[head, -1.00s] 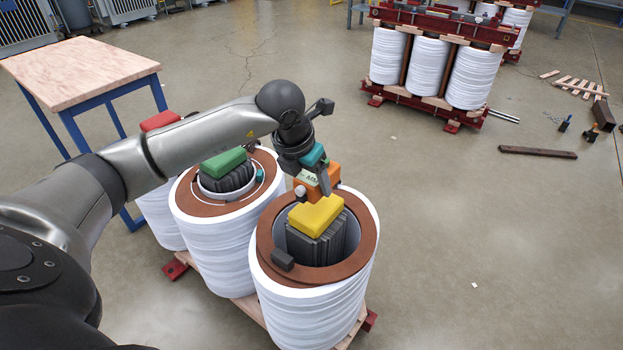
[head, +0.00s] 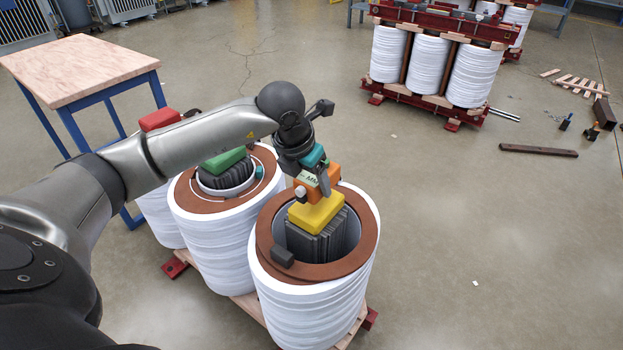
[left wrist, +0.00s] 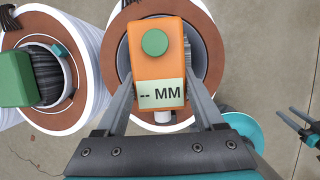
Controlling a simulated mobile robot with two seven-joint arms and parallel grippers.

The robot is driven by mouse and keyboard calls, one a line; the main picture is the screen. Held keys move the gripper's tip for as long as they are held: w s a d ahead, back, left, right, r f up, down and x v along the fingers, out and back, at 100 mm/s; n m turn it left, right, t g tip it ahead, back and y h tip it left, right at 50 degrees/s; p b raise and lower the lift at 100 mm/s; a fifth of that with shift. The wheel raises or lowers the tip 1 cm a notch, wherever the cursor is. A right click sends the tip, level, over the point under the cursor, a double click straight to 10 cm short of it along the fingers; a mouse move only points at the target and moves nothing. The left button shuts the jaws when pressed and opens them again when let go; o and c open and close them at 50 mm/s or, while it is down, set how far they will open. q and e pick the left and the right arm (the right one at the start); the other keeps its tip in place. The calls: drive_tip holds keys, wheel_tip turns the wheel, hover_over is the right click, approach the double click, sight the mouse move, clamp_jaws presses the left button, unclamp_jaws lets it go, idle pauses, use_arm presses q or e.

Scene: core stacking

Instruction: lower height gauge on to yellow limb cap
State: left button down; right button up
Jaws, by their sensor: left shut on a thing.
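My left gripper (head: 318,180) is shut on the orange height gauge (head: 331,172). The gauge also shows in the left wrist view (left wrist: 143,66), between the fingers, with a green round button and a display reading "-- MM". The yellow limb cap (head: 316,213) sits on a grey laminated limb inside the near white coil (head: 312,300). The gauge is above the cap's far side; I cannot tell whether they touch. The gauge hides the cap in the left wrist view. A dark, teal-trimmed part at that view's right edge looks like my right gripper (left wrist: 294,122); its jaws are unclear.
A green cap (head: 224,159) tops the neighbouring coil's limb, and a red cap (head: 158,119) is beyond it. A small dark block (head: 283,257) rests on the near coil's brown ring. A wood-topped table (head: 80,68) stands at left.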

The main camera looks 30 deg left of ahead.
use_arm(q)
drive_tip(key=shift+f+b, duration=1.4)
drive_tip(key=shift+f, duration=0.4)
drive_tip(key=shift+c, duration=1.5)
unclamp_jaws()
drive_tip(key=o, duration=0.3)
drive_tip(key=shift+s+f, duration=0.1)
drive_tip(key=p+v, duration=0.5)
drive_tip(key=v, duration=1)
drive_tip(key=shift+r+p, duration=0.2)
drive_tip(key=shift+p, duration=0.2)
